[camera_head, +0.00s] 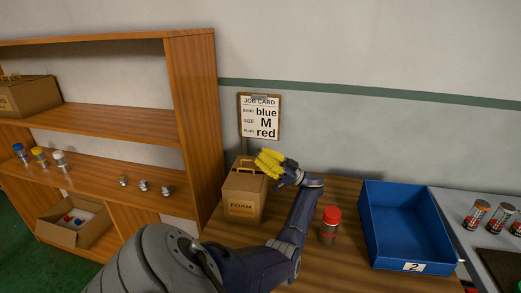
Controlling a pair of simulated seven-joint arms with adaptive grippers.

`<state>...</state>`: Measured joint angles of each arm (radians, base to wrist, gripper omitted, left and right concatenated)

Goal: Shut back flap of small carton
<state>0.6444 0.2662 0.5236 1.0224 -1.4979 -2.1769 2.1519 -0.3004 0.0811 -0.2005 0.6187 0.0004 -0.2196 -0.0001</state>
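A small brown carton labelled FOAM (242,207) stands upright on the wooden table, near its back left corner. My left gripper (268,164), with yellow fingers, is at the carton's upper right rear. Its fingers point left over the top edge; I cannot tell whether they touch the carton. The fingers lie close together in this view, and their opening cannot be judged. My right gripper is not in view.
A red-capped jar (330,225) stands right of my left forearm. A blue bin marked 2 (413,256) is further right. A wooden shelf (190,120) rises close left of the carton. A job card (260,117) hangs on the wall behind.

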